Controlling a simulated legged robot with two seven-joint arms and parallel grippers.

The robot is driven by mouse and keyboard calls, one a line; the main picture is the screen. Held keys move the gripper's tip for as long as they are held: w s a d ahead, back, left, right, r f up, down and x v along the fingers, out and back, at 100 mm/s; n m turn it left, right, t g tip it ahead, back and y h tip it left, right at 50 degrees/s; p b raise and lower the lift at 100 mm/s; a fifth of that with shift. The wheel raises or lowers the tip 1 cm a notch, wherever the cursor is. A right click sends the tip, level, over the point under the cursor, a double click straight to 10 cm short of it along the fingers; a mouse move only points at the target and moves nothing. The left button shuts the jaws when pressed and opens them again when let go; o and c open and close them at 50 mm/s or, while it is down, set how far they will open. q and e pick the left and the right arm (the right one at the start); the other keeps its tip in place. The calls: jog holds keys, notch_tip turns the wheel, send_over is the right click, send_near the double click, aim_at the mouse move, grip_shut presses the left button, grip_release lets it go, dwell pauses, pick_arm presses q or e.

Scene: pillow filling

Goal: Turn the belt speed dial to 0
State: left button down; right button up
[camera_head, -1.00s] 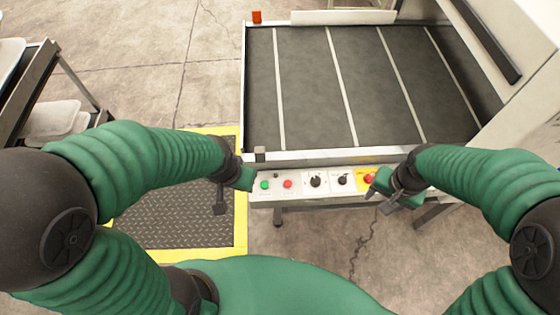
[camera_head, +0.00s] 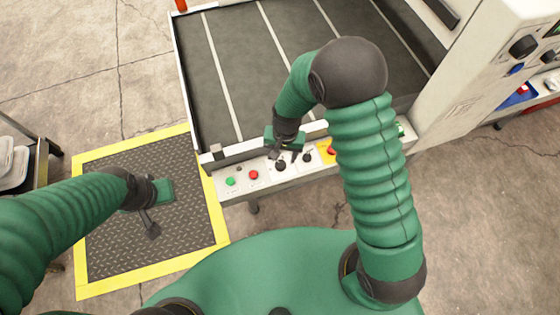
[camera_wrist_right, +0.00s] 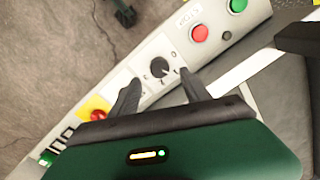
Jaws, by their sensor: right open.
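The white control panel (camera_head: 267,183) runs along the conveyor's front edge. It carries two black dials, a left one (camera_head: 280,165) and a right one (camera_head: 307,158). My right gripper (camera_head: 285,152) is open just above the left dial. In the right wrist view, that dial (camera_wrist_right: 159,67) shows between the spread fingers (camera_wrist_right: 160,88), apart from both. The other dial is hidden behind a finger there. The dial labels are too small to read. My left gripper (camera_head: 152,222) hangs over the floor mat, away from the panel; its jaws are unclear.
A green button (camera_head: 230,181) and a red button (camera_head: 253,174) sit left of the dials. A red emergency button (camera_head: 331,150) on yellow sits right of them. The dark conveyor belt (camera_head: 245,60) lies behind. A yellow-edged mat (camera_head: 110,240) covers the floor at left.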

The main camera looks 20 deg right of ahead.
aim_at(280, 164)
notch_tip(280, 164, down, 5)
jog(key=shift+a+f, duration=0.1)
jog(key=shift+f, duration=0.05)
grip_shut()
dwell(0.4)
